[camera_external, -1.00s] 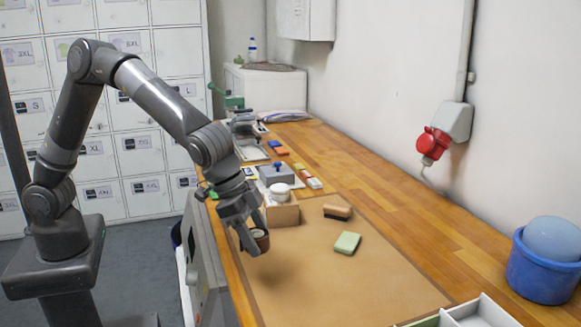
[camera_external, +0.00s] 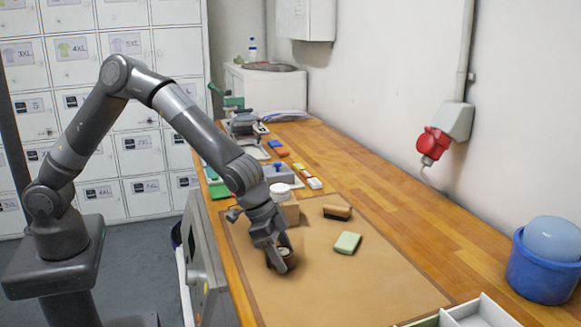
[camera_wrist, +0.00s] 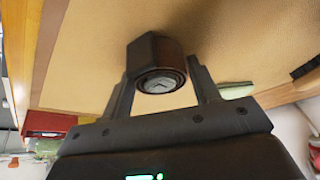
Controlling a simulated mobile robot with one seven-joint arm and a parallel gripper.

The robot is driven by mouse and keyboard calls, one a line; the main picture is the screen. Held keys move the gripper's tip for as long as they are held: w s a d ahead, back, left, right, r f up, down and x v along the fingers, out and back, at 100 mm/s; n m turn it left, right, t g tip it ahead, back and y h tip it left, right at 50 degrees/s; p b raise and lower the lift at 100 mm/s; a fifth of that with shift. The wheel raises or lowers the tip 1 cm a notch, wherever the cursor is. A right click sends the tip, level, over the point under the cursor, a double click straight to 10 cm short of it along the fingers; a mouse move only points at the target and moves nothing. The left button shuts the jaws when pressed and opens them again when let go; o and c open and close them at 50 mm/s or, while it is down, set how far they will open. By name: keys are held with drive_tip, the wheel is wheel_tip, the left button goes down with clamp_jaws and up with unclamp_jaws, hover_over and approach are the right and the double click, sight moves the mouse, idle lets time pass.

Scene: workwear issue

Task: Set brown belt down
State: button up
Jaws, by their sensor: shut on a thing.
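The brown belt is a dark rolled coil; in the wrist view the belt (camera_wrist: 158,62) sits between my two fingers, with the round spiral end facing the camera. In the external view the belt (camera_external: 286,257) is partly hidden by my fingers. My gripper (camera_external: 280,264) is shut on it, low over the front left part of the tan mat (camera_external: 340,290). In the wrist view my gripper (camera_wrist: 160,88) has one finger on each side of the coil. I cannot tell whether the belt touches the mat.
A green-and-white block (camera_external: 347,243) and a brown brush (camera_external: 337,212) lie right of my gripper. A cardboard box (camera_external: 291,213) stands just behind it. A blue bucket (camera_external: 541,270) and a white divided tray (camera_external: 480,313) are at right.

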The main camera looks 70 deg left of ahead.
drive_tip(key=shift+f, duration=0.15)
drive_tip(key=o, duration=1)
drive_tip(key=shift+o, duration=0.2)
